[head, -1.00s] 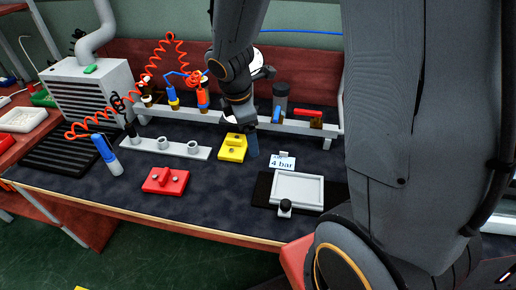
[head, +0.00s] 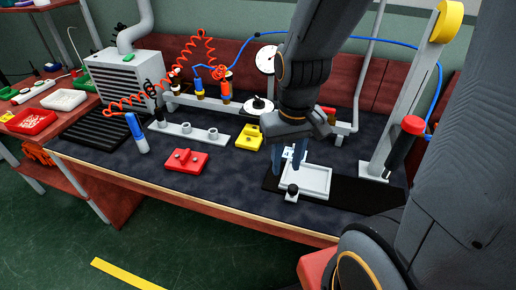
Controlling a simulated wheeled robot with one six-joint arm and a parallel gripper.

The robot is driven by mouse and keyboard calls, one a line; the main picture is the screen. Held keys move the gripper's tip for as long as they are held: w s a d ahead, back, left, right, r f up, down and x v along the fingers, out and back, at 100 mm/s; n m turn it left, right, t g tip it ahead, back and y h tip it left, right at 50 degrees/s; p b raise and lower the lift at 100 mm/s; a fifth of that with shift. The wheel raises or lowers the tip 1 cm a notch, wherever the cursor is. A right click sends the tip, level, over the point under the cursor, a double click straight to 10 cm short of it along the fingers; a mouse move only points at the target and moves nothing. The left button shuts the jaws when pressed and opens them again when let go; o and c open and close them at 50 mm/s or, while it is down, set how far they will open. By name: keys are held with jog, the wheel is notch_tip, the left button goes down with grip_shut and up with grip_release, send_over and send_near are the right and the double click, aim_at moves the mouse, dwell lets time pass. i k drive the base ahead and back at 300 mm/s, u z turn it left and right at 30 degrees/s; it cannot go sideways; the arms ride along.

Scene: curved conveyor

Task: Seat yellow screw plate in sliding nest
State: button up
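The yellow screw plate (head: 249,138) lies on the dark bench top, with a dark hole or screw spot on its raised part. The sliding nest (head: 318,191) is a pale, shallow rectangular frame on a black track, with a dark knob (head: 292,191) at its front. No plate shows in it. My gripper (head: 288,165) points down at the nest's back left edge, right of the yellow plate and apart from it. The wrist hides part of the bench behind.
A red plate (head: 185,161) lies left of the yellow one. A grey strip with rings (head: 187,131) lies behind it. A small sign (head: 289,153) stands behind my fingers. A grey press column (head: 397,110) rises on the right. Bare bench lies between red plate and nest.

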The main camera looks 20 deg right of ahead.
aim_at(311, 180)
jog(key=k, duration=0.95)
jog(key=u, duration=0.75)
jog(key=i, duration=1.8)
jog(key=z, duration=0.65)
